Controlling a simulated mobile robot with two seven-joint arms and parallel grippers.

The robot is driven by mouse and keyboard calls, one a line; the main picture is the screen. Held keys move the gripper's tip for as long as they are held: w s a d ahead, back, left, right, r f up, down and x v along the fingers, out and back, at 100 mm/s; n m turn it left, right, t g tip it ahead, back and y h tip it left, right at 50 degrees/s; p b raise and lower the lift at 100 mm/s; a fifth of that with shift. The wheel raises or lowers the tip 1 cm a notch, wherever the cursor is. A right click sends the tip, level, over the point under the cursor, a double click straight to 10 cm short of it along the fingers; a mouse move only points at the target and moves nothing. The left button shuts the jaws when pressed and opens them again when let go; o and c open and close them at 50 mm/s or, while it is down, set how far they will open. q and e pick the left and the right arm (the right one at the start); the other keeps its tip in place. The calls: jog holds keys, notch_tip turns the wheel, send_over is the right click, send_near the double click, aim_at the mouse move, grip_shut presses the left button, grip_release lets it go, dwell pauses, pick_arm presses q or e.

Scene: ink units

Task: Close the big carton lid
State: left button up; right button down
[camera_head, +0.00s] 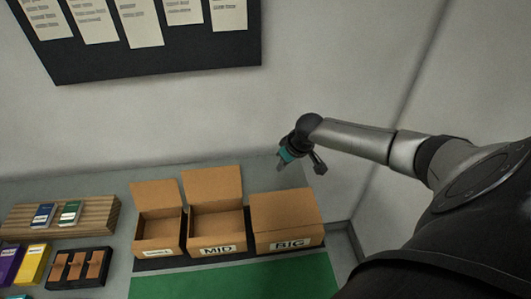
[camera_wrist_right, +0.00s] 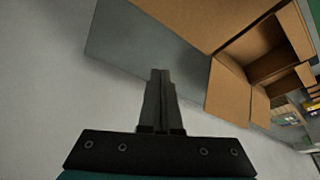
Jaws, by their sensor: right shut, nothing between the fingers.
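The big carton (camera_head: 289,241), labelled BIG, stands at the right end of a row of three cartons. Its brown lid (camera_head: 285,208) lies down over the top and no inside shows; I cannot tell whether it is fully flush. In the right wrist view the big carton's brown surface (camera_wrist_right: 190,18) fills the top. My right gripper (camera_head: 280,167) is above and behind the big carton, apart from it. Its two fingers (camera_wrist_right: 160,75) are together with nothing between them. My left gripper is not in view.
The mid carton (camera_head: 217,242) and a smaller carton (camera_head: 157,244) stand open, lids raised. A wooden rack (camera_head: 97,216) and a black tray (camera_head: 78,282) are at left. A green mat (camera_head: 240,281) lies in front. The wall (camera_head: 150,120) is behind.

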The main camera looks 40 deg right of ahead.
notch_tip(320, 180, up, 7)
jog(key=w+p, duration=0.1)
jog(key=shift+d+r+p, duration=0.15)
jog(key=shift+d+p, duration=0.05)
jog(key=shift+p, duration=0.2)
dwell(1.0)
